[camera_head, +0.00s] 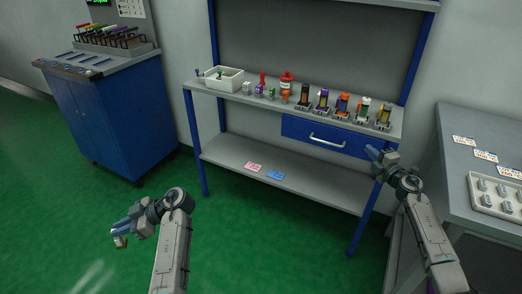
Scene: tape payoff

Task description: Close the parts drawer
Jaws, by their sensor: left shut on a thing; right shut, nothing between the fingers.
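The parts drawer (300,130) is a blue front with a silver bar handle (327,142), under the right half of the grey bench top. I cannot tell whether it sticks out a little or sits flush. My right gripper (372,153) is shut and empty, near the right end of the drawer front; I cannot tell if it touches. My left gripper (122,230) is low at the left, away from the bench, and shut on a small pale and brownish thing (120,242), mostly hidden by the fingers.
On the bench (240,98) stand a white bin (225,80), a red bottle (286,82), small coloured parts and several dark holders. The lower shelf (315,190) carries a pink card and a blue card. A blue cabinet (115,125) stands left, a grey table (460,150) right.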

